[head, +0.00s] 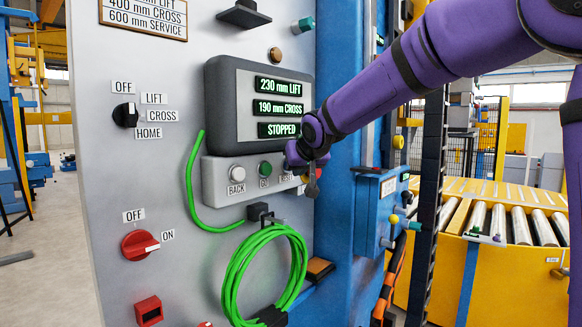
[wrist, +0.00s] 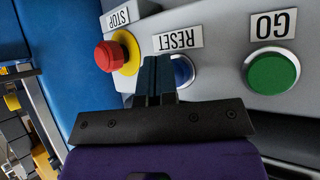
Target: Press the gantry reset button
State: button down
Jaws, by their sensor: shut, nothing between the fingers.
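The reset button (wrist: 183,70) is blue in a silver ring, under an upside-down RESET label (wrist: 178,39) in the wrist view. My gripper (wrist: 156,62) is shut and empty; its fingers stand in front of the left part of the button and hide it. I cannot tell whether the fingertips touch it. In the head view my gripper (head: 308,172) is at the right end of the grey button box (head: 222,188) and hides the reset button. The display (head: 278,130) above reads 230 mm LIFT, 190 mm CROSS, STOPPED.
The green GO button (wrist: 273,73) and the red STOP button (wrist: 109,56) on a yellow collar flank the reset button closely. The white BACK button (head: 237,173) is farther left. A green cable coil (head: 262,270) hangs below the box.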

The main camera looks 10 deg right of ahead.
jog(key=shift+w+a, duration=0.15)
jog(key=shift+w, duration=0.05)
dwell(0.3)
jog(key=shift+s, duration=0.1)
jog(key=shift+s+d, duration=0.5)
jog(key=shift+s, duration=0.15)
jog(key=shift+s+d, duration=0.75)
jog(key=shift+s, duration=0.25)
jog(key=shift+s+d, duration=0.75)
jog(key=shift+s, duration=0.25)
